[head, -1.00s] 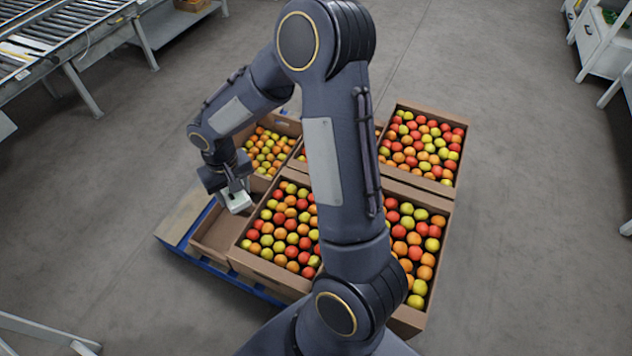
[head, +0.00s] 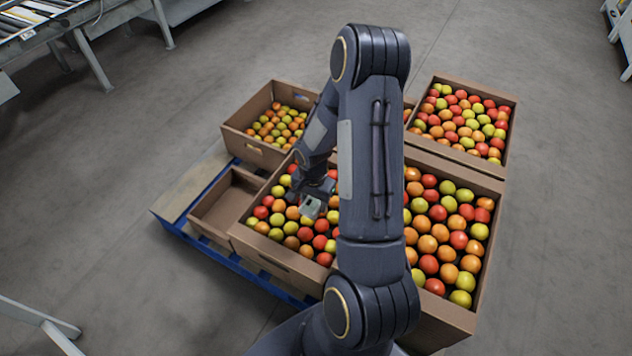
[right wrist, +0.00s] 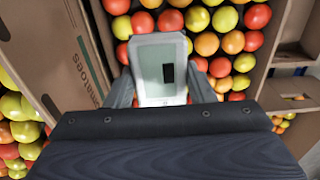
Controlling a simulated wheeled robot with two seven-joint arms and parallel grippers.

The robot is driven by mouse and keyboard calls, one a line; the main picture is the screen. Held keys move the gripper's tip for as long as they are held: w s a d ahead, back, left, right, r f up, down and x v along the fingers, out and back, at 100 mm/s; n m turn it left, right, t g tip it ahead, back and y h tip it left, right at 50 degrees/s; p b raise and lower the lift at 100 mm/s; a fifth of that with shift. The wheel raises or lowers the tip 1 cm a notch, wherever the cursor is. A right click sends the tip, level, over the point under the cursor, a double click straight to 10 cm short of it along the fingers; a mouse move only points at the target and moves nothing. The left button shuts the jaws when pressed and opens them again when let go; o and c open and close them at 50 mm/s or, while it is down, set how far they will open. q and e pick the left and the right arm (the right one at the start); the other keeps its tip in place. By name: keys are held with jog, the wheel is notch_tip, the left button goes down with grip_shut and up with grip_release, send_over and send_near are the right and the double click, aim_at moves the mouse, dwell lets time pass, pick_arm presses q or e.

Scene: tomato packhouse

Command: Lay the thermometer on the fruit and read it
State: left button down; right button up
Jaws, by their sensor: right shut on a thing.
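The thermometer, a pale device (head: 310,208) with a greenish face, is over the front middle crate of tomatoes. In the right wrist view the thermometer (right wrist: 150,72) shows its face with a small dark window; no figures are legible. My right gripper (head: 314,194) is shut on it, one finger on each side. The fruit (head: 291,229) below is red, orange and yellow-green. I cannot tell whether the thermometer touches it. The upper arm hides part of this crate. My left gripper is not in view.
The front middle crate (head: 272,259) stands on a blue pallet (head: 234,264). A small empty carton (head: 215,215) is to its left. Full crates stand at the right front (head: 445,322) and right back (head: 512,125); a part-filled crate (head: 249,139) is at the back left. A roller conveyor (head: 45,38) is at top left.

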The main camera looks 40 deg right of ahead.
jog(key=w+d+f+b, duration=0.1)
jog(key=w+f, duration=0.1)
jog(key=w, duration=0.1)
jog(key=w+d+f+b, duration=0.1)
jog(key=w+f, duration=0.2)
jog(key=w+d+f+b, duration=0.1)
jog(key=w+d+f, duration=0.1)
jog(key=w+f, duration=0.1)
jog(key=shift+w+f, duration=0.15)
jog(key=shift+w, duration=0.35)
jog(key=shift+w+d+f, duration=0.1)
jog(key=shift+w+f, duration=0.15)
jog(key=shift+f, duration=0.05)
notch_tip(320, 180, down, 3)
jog(key=shift+f+b, duration=0.1)
jog(key=shift+b, duration=0.65)
jog(key=shift+r, duration=0.2)
jog(key=shift+f, duration=0.1)
